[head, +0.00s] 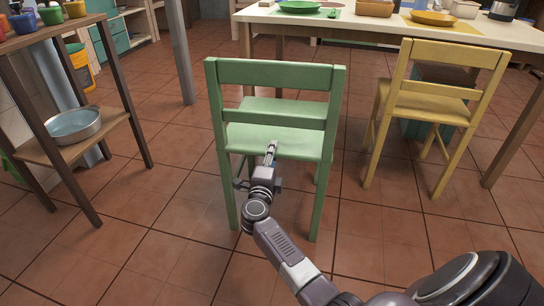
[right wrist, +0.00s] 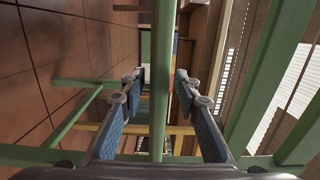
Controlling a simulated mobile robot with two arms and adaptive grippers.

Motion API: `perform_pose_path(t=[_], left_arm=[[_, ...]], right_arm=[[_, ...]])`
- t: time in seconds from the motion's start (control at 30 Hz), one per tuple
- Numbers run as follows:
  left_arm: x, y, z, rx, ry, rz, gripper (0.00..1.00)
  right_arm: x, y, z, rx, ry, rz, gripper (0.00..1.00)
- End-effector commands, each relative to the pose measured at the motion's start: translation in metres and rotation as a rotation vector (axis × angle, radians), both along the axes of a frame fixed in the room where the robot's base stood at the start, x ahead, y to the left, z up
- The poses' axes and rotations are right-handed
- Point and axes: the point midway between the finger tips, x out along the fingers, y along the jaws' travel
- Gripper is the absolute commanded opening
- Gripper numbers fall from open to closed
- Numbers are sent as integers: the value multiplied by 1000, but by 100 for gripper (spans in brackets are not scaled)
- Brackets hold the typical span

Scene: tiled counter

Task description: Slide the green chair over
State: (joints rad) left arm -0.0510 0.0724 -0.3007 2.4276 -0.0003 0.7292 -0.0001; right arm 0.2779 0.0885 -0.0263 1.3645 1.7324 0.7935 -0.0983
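The green chair (head: 275,138) stands in the middle of the head view, its slatted back toward me and its seat toward the table. My right gripper (head: 270,153) is at the back of this chair, in front of the seat's rear edge in the picture. In the right wrist view, my right gripper (right wrist: 160,82) has its blue-padded fingers apart. A green bar of the chair (right wrist: 161,45) runs between them, with a visible gap on each side. My left gripper is not in view.
A yellow chair (head: 434,98) stands to the right. A white-topped table (head: 385,25) with plates is behind both chairs. A wooden shelf (head: 110,122) with a metal bowl (head: 74,125) stands at left. The tiled floor (head: 165,200) between shelf and green chair is clear.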

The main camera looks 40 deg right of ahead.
Motion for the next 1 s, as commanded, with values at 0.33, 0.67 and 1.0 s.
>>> perform_pose_path(t=[0.33, 0.67, 1.0], left_arm=[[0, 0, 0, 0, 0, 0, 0], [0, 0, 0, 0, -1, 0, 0], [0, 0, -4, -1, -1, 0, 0]], right_arm=[[0, 0, 0, 0, 0, 0, 0], [0, 1, 0, -1, -1, 0, 0], [0, 1, -5, 1, 1, 0, 0]])
